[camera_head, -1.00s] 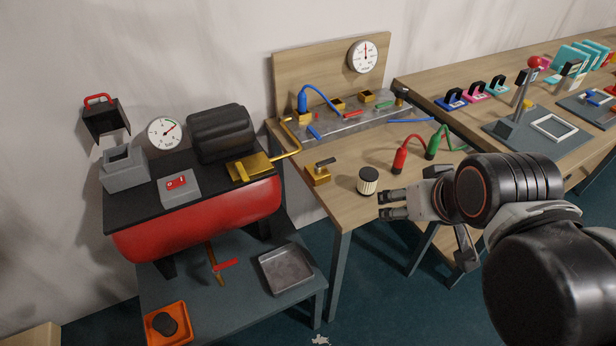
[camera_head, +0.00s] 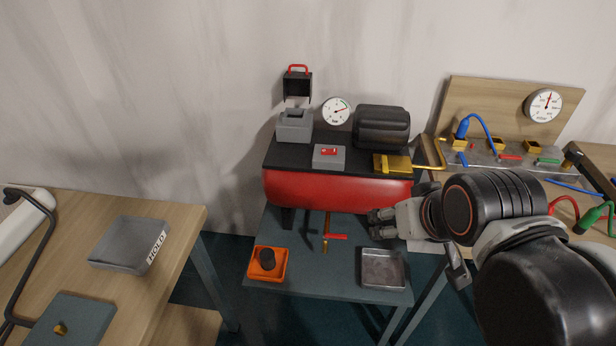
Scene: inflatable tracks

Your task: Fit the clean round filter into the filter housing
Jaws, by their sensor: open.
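The grey box with an open top (camera_head: 295,126), which looks like the filter housing, stands on the black deck of the red compressor. A black cover with a red handle (camera_head: 297,84) is above it against the wall. A black round part, apparently a used filter (camera_head: 267,258), sits in an orange tray (camera_head: 254,275) on the lower table. My gripper (camera_head: 375,224) is open and empty, in front of the compressor's lower right in the picture. The pale, black-topped round filter is not visible now; my arm covers part of the right bench.
The compressor's red tank (camera_head: 320,190) stands on a grey table with a metal tray (camera_head: 383,269) and a red-handled valve below. A left bench (camera_head: 175,225) holds a grey tray marked HOLD (camera_head: 120,240). The right bench carries a hose panel and gauge (camera_head: 544,104).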

